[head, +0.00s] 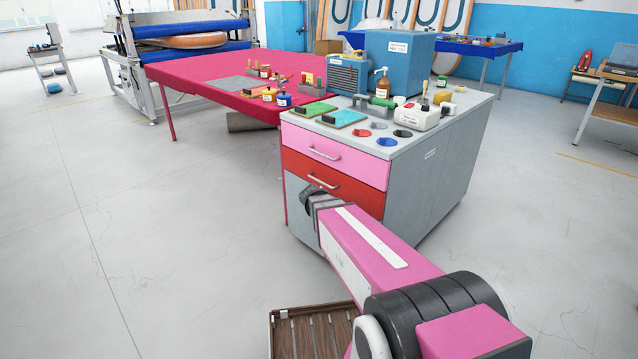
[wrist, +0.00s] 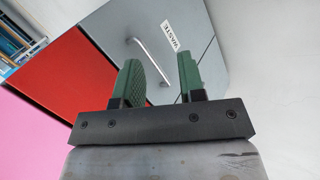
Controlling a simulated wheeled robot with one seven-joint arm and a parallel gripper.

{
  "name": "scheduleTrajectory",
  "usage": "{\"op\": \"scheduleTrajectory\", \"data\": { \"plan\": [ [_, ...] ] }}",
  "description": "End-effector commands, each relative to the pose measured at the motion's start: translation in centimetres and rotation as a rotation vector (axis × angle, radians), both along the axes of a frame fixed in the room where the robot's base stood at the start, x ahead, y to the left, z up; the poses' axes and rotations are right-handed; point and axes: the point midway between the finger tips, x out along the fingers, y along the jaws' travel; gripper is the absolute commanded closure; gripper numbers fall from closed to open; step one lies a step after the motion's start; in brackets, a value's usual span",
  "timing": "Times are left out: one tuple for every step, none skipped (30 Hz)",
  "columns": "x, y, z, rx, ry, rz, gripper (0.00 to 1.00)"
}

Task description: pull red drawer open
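The red drawer (head: 345,191) is in the grey cabinet, below a pink drawer (head: 350,160), and its front looks flush. It has a silver bar handle (head: 322,181). My arm's end is in front of the cabinet, just below that handle in the head view. In the wrist view my gripper (wrist: 163,78) is open, its two green fingers apart with nothing between them. The red front (wrist: 65,75) lies to the left of the fingers. A grey front with a bar handle (wrist: 152,62) and a "WASTE" label (wrist: 173,36) is ahead of the fingers, beyond their tips.
The cabinet top (head: 450,127) holds bottles, a blue box (head: 398,62), trays and coloured discs. A red-covered table (head: 215,80) stands behind left. A brown slatted tray (head: 310,335) is at the bottom. The floor left of the cabinet is clear.

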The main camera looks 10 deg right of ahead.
Motion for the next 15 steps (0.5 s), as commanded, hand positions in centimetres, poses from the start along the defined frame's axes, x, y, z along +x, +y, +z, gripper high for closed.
{"op": "scheduleTrajectory", "data": {
  "plan": [
    [3.2, 0.7, -0.2, -0.086, -0.023, 0.04, 0.63],
    [4.6, 1.0, -0.1, -0.14, -0.039, 0.065, 0.63],
    [6.4, 1.5, 0.2, -0.21, -0.063, 0.096, 0.63],
    [7.7, 1.9, 0.5, -0.263, -0.081, 0.121, 0.63],
    [9.0, 2.4, 0.8, -0.314, -0.1, 0.146, 0.63],
    [10.7, 3.2, 1.2, -0.379, -0.125, 0.178, 0.63],
    [11.9, 3.8, 1.5, -0.425, -0.144, 0.202, 0.63],
    [13.0, 4.4, 1.8, -0.469, -0.164, 0.224, 0.63],
    [14.3, 5.4, 2.3, -0.522, -0.189, 0.253, 0.63],
    [15.3, 6.0, 2.6, -0.56, -0.206, 0.273, 0.63],
    [16.1, 6.6, 2.9, -0.593, -0.223, 0.291, 0.63],
    [17.0, 7.4, 3.3, -0.632, -0.243, 0.314, 0.63],
    [17.6, 8.0, 3.5, -0.658, -0.256, 0.33, 0.63],
    [18.1, 8.5, 3.8, -0.681, -0.268, 0.343, 0.63],
    [18.7, 9.0, 4.0, -0.705, -0.281, 0.357, 0.63]
  ]
}}
